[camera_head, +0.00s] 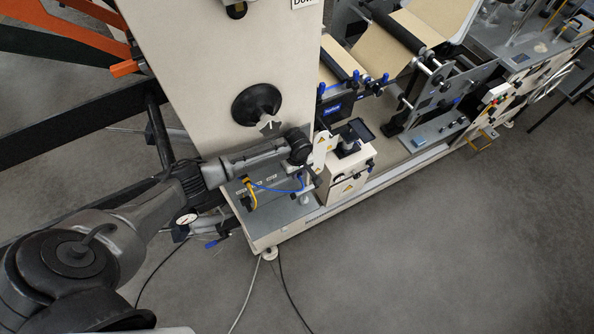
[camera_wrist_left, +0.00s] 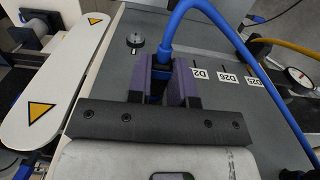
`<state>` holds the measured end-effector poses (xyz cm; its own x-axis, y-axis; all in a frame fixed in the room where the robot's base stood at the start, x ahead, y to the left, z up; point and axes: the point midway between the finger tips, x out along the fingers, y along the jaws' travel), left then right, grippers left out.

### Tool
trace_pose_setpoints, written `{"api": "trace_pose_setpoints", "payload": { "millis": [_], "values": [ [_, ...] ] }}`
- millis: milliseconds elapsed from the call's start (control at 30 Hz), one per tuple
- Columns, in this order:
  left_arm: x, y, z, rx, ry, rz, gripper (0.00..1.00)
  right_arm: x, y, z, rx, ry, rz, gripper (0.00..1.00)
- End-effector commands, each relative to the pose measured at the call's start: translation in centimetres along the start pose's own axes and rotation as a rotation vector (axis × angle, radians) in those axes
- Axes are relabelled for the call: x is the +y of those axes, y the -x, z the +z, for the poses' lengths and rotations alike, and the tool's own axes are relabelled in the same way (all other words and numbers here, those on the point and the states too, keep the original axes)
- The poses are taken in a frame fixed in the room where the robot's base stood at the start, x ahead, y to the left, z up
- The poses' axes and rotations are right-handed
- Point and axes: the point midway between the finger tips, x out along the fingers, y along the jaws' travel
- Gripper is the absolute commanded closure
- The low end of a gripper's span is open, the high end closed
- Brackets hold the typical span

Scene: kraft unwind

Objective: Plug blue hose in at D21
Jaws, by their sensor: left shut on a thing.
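The blue hose (camera_wrist_left: 205,12) arches over the grey panel (camera_wrist_left: 228,58) in the left wrist view, and it shows in the head view (camera_head: 272,189). My left gripper (camera_wrist_left: 161,78) is shut on the hose's end, which sits between its purple fingers close above the panel. Whether the end is seated in a port is hidden. Panel labels read D26 (camera_wrist_left: 229,79) and D25 (camera_wrist_left: 255,82). Another label (camera_wrist_left: 200,74) starting "D2" is partly covered by a finger, so I cannot tell whether it is D21. My right gripper is out of view.
A yellow hose (camera_head: 251,193) and a round gauge (camera_wrist_left: 299,76) are beside the panel. A small round fitting (camera_wrist_left: 135,40) stands beyond the fingers. A white plate with yellow warning triangles (camera_wrist_left: 62,75) lies left of the gripper. Floor to the right is clear.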

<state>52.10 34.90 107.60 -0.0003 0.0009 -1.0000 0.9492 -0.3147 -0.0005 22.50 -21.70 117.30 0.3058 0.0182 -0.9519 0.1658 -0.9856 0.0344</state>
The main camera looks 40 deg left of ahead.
Motion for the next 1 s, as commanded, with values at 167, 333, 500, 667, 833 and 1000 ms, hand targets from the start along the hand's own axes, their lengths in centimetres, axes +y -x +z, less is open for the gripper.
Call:
{"api": "trace_pose_setpoints", "payload": {
  "millis": [167,333,500,667,833,1000],
  "values": [
    [0.0,0.0,0.0,0.000,0.000,0.000,0.66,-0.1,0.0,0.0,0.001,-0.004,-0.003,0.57],
    [0.0,0.0,0.0,0.000,0.000,0.000,0.50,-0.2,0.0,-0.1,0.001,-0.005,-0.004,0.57],
    [0.0,0.0,0.0,0.000,0.000,0.000,0.50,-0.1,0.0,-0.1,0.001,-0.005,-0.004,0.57],
    [0.0,0.6,0.0,0.000,0.000,0.001,0.50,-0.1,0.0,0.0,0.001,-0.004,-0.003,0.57],
    [0.0,3.0,-0.1,0.001,-0.001,0.004,0.50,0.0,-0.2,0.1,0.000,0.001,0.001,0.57],
    [0.1,6.5,-0.1,0.002,-0.001,0.005,0.50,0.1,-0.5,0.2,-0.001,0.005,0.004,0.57]
  ]
}}
